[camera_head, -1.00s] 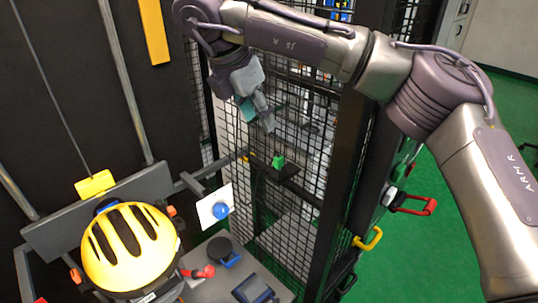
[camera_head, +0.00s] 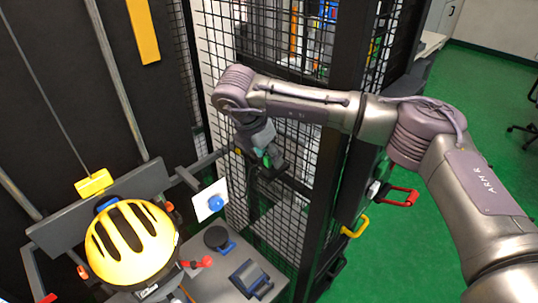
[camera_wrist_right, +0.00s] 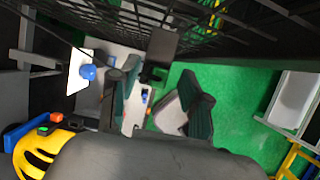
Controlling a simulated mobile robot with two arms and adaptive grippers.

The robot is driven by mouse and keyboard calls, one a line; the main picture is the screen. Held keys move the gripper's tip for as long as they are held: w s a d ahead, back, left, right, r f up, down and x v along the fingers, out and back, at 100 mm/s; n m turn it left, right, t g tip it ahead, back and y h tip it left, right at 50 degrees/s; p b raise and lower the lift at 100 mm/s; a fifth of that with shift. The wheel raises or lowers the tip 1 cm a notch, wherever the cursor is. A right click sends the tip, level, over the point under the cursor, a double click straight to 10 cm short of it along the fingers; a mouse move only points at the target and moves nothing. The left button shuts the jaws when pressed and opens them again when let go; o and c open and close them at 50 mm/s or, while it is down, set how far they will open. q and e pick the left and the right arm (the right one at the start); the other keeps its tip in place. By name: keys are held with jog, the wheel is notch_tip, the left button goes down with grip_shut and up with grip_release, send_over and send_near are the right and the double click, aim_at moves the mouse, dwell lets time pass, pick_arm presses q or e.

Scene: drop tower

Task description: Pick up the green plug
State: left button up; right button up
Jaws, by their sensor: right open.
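The green plug (camera_head: 266,160) shows as a small green patch at the shelf on the mesh fence, partly hidden by my right gripper. My right gripper (camera_head: 268,163) is over the shelf, close to the plug; I cannot tell whether they touch. In the right wrist view its two teal-padded fingers (camera_wrist_right: 157,98) stand wide apart with nothing clearly between them. The dark shelf (camera_wrist_right: 163,45) shows ahead of the fingers there; the plug is hard to tell from the green floor behind. My left gripper is not in view.
The black mesh fence (camera_head: 215,50) stands right beside my gripper. A yellow helmet (camera_head: 130,245), a white plate with a blue ball (camera_head: 216,202) and a grey table (camera_head: 215,285) are at lower left. Yellow and red handles (camera_head: 362,218) (camera_head: 398,196) stick out at right.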

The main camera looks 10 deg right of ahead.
jog(key=shift+a, duration=0.15)
jog(key=shift+c, duration=1)
grip_shut()
